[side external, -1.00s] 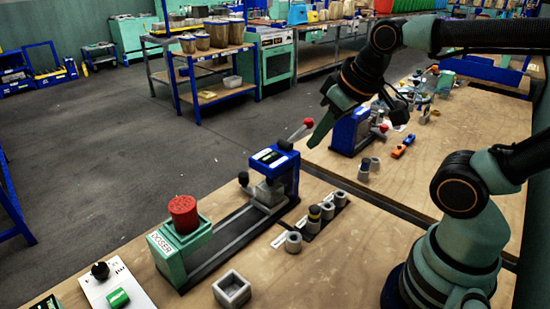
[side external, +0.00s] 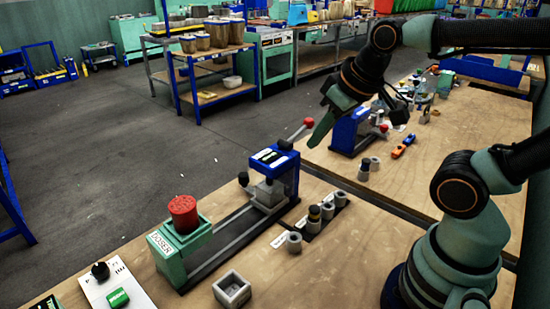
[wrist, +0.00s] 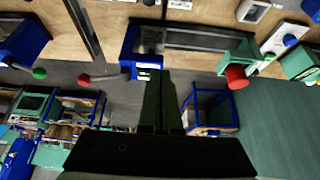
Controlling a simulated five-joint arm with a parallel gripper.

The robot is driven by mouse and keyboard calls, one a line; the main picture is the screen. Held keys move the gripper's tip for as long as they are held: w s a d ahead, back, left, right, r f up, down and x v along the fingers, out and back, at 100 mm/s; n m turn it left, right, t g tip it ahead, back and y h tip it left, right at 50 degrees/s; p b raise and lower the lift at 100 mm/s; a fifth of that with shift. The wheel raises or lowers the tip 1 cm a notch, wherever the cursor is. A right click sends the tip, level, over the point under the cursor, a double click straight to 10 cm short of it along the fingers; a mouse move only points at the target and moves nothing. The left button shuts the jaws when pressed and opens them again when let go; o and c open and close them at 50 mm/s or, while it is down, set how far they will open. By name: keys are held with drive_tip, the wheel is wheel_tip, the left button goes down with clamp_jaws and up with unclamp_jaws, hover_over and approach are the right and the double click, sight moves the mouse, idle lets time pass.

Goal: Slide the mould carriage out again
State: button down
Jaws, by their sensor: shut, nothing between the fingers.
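The blue press (side external: 272,160) stands at the far end of a dark rail (side external: 225,236). Its red-knobbed lever (side external: 304,128) points up and to the right. The grey mould carriage (side external: 267,193) sits on the rail under the press head, partly hidden by the frame. A dark knob (side external: 243,179) shows at its left. My gripper (side external: 318,137) is shut and empty, in the air above and right of the press, near the lever knob in the picture. In the wrist view my shut fingers (wrist: 160,85) point toward the press (wrist: 130,45).
A green doser (side external: 170,258) with a red top (side external: 183,212) stands at the rail's near end. Grey cups (side external: 294,242) and a square grey tray (side external: 231,289) lie on the wooden bench. A second blue press (side external: 349,131) stands further back. The bench between is mostly clear.

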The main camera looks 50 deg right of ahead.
idle(0.4)
drive_tip(key=c, duration=0.8)
unclamp_jaws()
drive_tip(key=shift+w+r, duration=0.1)
drive_tip(key=shift+w, duration=0.05)
drive_tip(key=o, duration=0.3)
drive_tip(key=shift+w+r, duration=0.15)
drive_tip(key=shift+w, duration=0.2)
drive_tip(key=shift+o, duration=0.2)
drive_tip(key=m+g, duration=0.3)
drive_tip(key=g, duration=0.3)
hover_over(244, 175)
wheel_tip(244, 175, down, 10)
wheel_tip(244, 175, down, 12)
drive_tip(key=shift+r, duration=0.1)
drive_tip(key=shift+c, duration=0.3)
clamp_jaws()
